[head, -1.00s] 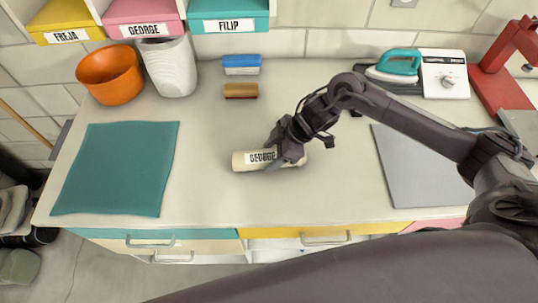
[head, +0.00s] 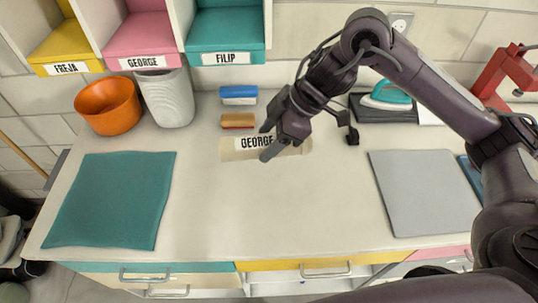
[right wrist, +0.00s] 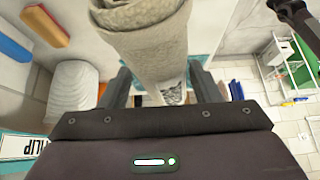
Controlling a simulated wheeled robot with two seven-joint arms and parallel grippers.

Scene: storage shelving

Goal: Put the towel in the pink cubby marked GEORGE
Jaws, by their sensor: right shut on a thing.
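The towel (head: 238,155) is a cream roll with a GEORGE label, lying crosswise in the head view. My right gripper (head: 268,142) is shut on it and holds it above the counter. In the right wrist view the towel (right wrist: 150,45) runs between the two fingers, its near end large in the picture. The pink cubby (head: 142,35) marked GEORGE is at the top left in the head view, between the yellow FREJA and teal FILIP cubbies. Its inside shows only partly. A dark shape at the top right of the wrist view looks like my left gripper (right wrist: 296,14); its jaws are unclear.
A white ribbed bin (head: 168,98) and an orange bowl (head: 108,107) stand below the cubbies. A blue brush (head: 239,95) and an orange-brown one (head: 238,121) lie behind the towel. A teal mat (head: 110,200) lies left, a grey board (head: 425,190) right. The middle front counter is clear.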

